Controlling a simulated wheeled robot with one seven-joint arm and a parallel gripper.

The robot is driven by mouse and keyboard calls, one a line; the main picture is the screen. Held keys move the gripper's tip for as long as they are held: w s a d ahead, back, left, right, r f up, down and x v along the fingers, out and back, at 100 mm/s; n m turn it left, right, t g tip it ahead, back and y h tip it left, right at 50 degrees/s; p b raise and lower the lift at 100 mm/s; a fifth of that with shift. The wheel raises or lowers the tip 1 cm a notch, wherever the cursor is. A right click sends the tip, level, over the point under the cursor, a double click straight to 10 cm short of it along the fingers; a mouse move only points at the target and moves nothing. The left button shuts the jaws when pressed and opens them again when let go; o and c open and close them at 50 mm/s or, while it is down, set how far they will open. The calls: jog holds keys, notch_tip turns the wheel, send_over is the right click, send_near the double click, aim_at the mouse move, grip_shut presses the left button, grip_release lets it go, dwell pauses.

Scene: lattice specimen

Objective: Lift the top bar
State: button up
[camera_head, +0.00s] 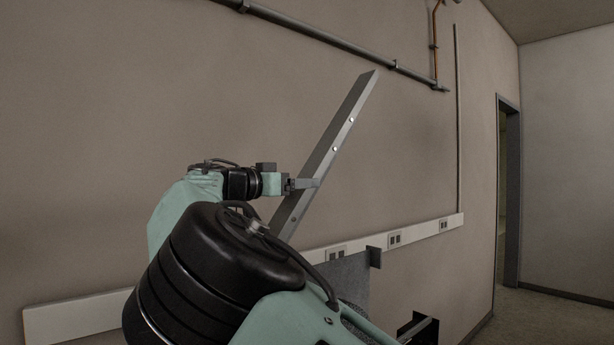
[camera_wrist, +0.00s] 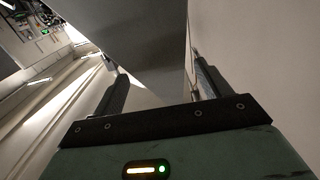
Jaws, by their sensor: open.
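A long grey metal bar (camera_head: 335,142) stands steeply tilted in the head view, its upper end leaning right. Small bright round spots show along its edge. Its lower end is hidden behind my arm. My gripper (camera_head: 308,184) is at the lower half of the bar, coming from the left. In the wrist view, my gripper (camera_wrist: 152,60) is open, with a finger on each side of a broad grey surface (camera_wrist: 150,35), which looks like the bar. I cannot tell whether either finger touches it.
A plain wall stands behind, with a pipe (camera_head: 325,36) along its top and a white socket strip (camera_head: 415,233) lower down. A grey panel (camera_head: 347,277) and a dark bracket (camera_head: 418,328) are below the bar. A doorway (camera_head: 508,190) is at the right.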

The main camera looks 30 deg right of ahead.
aim_at(314, 190)
jog(key=shift+w+d+p, duration=0.2)
jog(key=shift+d+p, duration=0.05)
jog(key=shift+d, duration=0.65)
jog(key=shift+w+d+p, duration=0.15)
jog(key=shift+d+p, duration=0.05)
jog(key=shift+d, duration=0.7)
jog(key=c, duration=1.4)
jog(key=shift+w+d+f+y+b, duration=0.2)
jog(key=shift+d+f+y+b, duration=0.3)
jog(key=shift+d+f+b, duration=0.55)
jog(key=o, duration=1.4)
jog(key=shift+r, duration=0.1)
jog(key=b+v, duration=0.4)
jog(key=v, duration=1.3)
jog(key=shift+a, duration=0.3)
